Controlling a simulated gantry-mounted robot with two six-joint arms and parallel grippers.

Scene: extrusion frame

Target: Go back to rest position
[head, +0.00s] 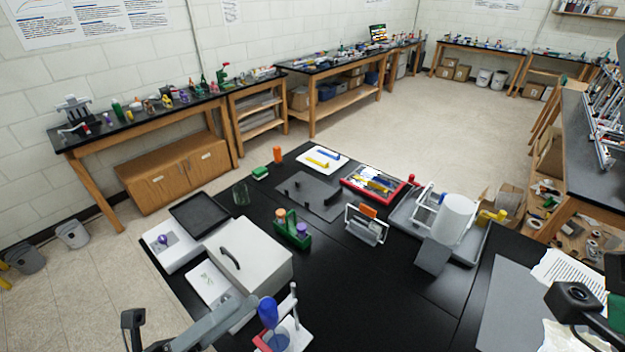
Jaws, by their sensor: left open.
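My left gripper (228,317) is at the bottom left of the head view, over the near edge of the black table (345,285). It is open, and I see nothing held in it. Its grey tip is close to a blue object on a small white stand (298,331); I cannot tell whether they touch. A dark part of my right arm shows at the bottom right, beside papers. The jaws of my right gripper are out of view.
A white box with a dark handle (262,262) stands near my left gripper. Behind are a black tray (200,213), a green holder (292,235), a red-rimmed tray (404,197) and a grey tray with a white cylinder (455,219). The table's front middle is clear.

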